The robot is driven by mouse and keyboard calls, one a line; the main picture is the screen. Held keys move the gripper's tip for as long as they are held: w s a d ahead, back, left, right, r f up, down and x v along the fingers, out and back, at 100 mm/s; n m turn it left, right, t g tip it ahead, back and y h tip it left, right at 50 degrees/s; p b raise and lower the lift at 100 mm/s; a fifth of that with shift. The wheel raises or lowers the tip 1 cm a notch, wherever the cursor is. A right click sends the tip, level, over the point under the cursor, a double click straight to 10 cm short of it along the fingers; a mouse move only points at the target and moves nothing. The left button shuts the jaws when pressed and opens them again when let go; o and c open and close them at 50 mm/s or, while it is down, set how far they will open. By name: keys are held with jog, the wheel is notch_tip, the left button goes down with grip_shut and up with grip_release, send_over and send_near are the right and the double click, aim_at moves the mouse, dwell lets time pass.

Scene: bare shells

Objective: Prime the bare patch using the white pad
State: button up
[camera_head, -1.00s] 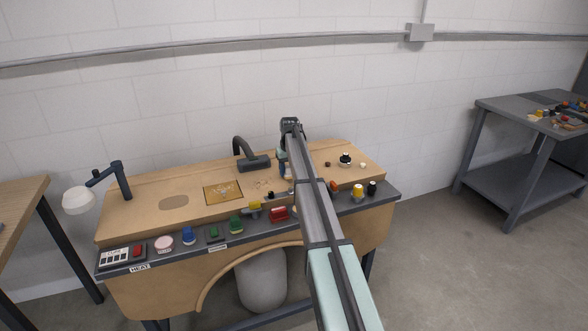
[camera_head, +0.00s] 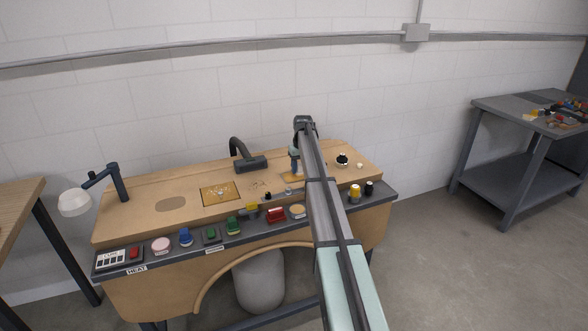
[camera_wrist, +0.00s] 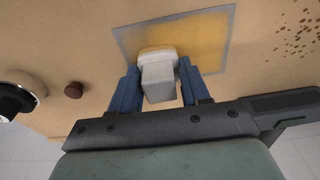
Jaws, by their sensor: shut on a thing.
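My gripper (camera_wrist: 158,90) has blue fingers shut on the white pad (camera_wrist: 158,80), a pale block with a cream-edged face. In the wrist view the pad lies over the near edge of a rectangular patch (camera_wrist: 205,40) with a grey border and a yellow-orange surface. The yellow is stronger toward the middle and right and duller at the left. I cannot tell whether the pad touches the surface. In the head view my gripper (camera_head: 295,166) points down over the right part of the bench, with a sliver of orange patch (camera_head: 291,178) below it; my arm hides the rest.
In the head view a gold framed square (camera_head: 222,193), a dark hooked fixture (camera_head: 248,160) and a front control strip (camera_head: 205,240) are left of my arm.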

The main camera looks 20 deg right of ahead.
aim_at(283, 179)
jog(key=d, duration=0.3)
jog(key=shift+d, duration=0.15)
jog(key=shift+s+d, duration=0.15)
jog(key=shift+s, duration=0.55)
jog(key=shift+w+a, duration=0.1)
jog(key=shift+a, duration=5.6)
jog(key=shift+w+d, duration=0.1)
jog(key=shift+d, duration=5.5)
notch_tip(283, 179, up, 8)
